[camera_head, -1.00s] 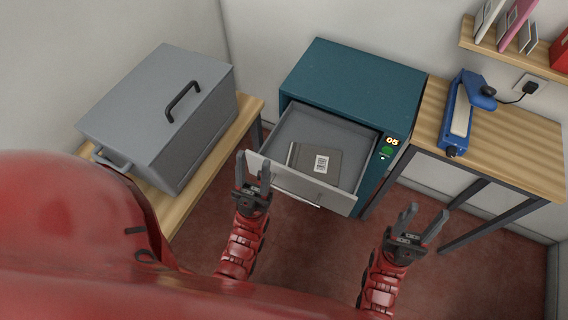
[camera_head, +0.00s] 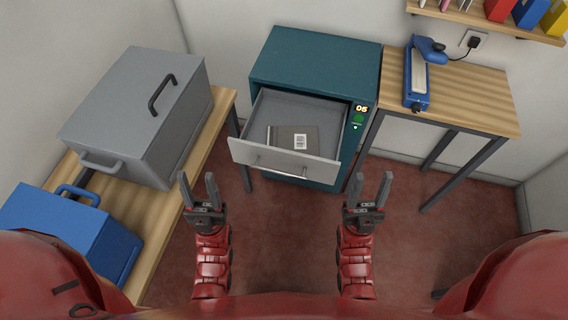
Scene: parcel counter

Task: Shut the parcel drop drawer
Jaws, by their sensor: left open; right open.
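The parcel drop drawer (camera_head: 284,159) is pulled out of a teal cabinet (camera_head: 315,62). Its grey front faces me, with a handle on it that shows only in part. A dark parcel (camera_head: 283,139) with a white barcode label lies inside the drawer. My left gripper (camera_head: 199,188) is open and empty, in front of the drawer and to its left. My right gripper (camera_head: 368,190) is open and empty, in front of the drawer and to its right. Neither gripper touches the drawer.
A grey lidded box (camera_head: 140,115) and a blue box (camera_head: 72,238) stand on a wooden bench (camera_head: 150,222) at the left. A blue sealing device (camera_head: 417,80) lies on a wooden table (camera_head: 470,98) at the right. A shelf (camera_head: 490,20) hangs above it. The red floor before the drawer is clear.

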